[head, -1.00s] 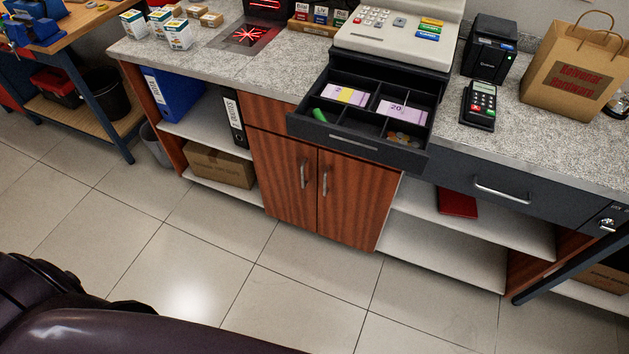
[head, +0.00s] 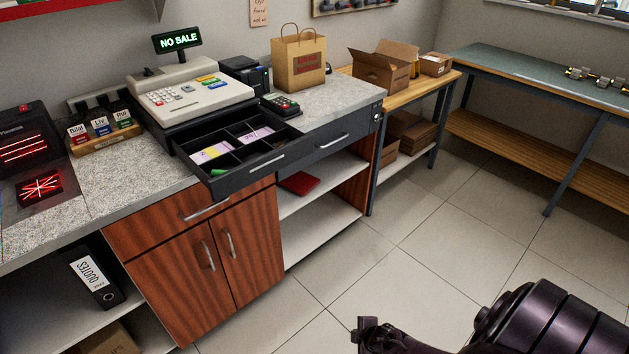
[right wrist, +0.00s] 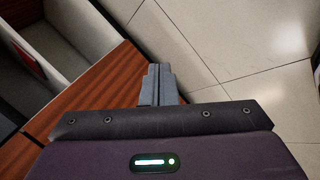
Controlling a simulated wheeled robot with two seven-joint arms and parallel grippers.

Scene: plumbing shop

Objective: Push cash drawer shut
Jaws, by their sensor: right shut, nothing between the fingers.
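The cash drawer (head: 262,168) is pulled out from under the beige cash register (head: 190,96) and overhangs the counter front. Its dark tray has compartments with banknotes and a green item. The register's display (head: 177,41) reads "NO SALE". My right gripper (head: 366,332) is low at the bottom of the head view, in front of the cabinet and apart from the drawer. In the right wrist view its fingers (right wrist: 158,84) are together and empty, with the wooden cabinet and floor beyond. My left gripper is out of view.
The granite counter (head: 130,180) holds a card terminal (head: 281,105), a paper bag (head: 299,62) and a small rack (head: 104,132). Wooden cabinet doors (head: 215,265) stand below. A closed grey drawer (head: 330,137) is to the right. The tiled floor in front is clear.

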